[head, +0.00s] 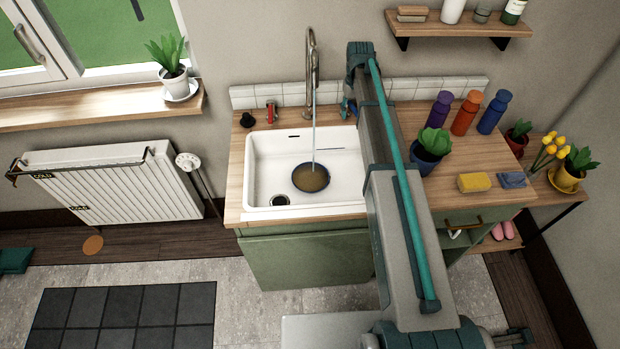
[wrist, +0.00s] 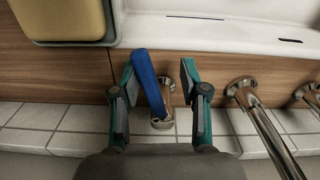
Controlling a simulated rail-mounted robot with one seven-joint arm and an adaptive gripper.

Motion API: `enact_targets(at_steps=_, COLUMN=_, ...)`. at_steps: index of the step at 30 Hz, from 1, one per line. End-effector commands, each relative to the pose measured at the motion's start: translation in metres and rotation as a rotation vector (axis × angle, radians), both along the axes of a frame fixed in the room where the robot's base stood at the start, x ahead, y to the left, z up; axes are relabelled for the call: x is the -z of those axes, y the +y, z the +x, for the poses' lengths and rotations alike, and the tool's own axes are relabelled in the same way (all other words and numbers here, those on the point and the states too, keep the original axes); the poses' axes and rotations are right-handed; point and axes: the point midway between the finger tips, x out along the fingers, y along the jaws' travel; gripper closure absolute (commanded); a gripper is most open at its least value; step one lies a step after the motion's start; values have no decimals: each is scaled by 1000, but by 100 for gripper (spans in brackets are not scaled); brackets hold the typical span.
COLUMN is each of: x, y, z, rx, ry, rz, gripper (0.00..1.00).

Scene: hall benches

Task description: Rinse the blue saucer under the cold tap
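The blue saucer (head: 299,176) lies in the white sink (head: 262,160), with a brown patch over its middle. A thin stream of water (head: 314,135) falls from the chrome spout (head: 310,45) onto it. The blue tap lever (wrist: 147,75) is on a chrome base behind the sink. My gripper (wrist: 156,72) is open, with one finger on either side of this lever. The lever is nearer the left finger in the wrist view; I cannot tell whether they touch. In the head view my gripper (head: 349,106) is small and partly hidden by my arm.
A red-topped tap (head: 271,110) and a black knob (head: 248,120) stand left of the spout. Right of my arm are a potted plant (head: 428,150), several bottles (head: 465,115) and a yellow sponge (head: 474,183). A tan block-like thing (wrist: 60,18) is close in the wrist view.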

Motion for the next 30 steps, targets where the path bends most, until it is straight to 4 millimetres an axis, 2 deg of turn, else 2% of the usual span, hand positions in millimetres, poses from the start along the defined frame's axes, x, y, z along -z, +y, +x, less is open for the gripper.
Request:
enact_targets(at_steps=7, x=0, y=16, z=-1, rx=225, ry=0, rz=0, gripper=56)
enact_targets(at_steps=11, x=0, y=14, z=-1, rx=209, ry=0, rz=0, gripper=56)
enact_targets(at_steps=20, x=0, y=4, z=-1, rx=59, ry=0, rz=0, gripper=56)
enact_targets(at_steps=30, x=-1, y=4, z=-1, rx=50, ry=0, rz=0, gripper=56)
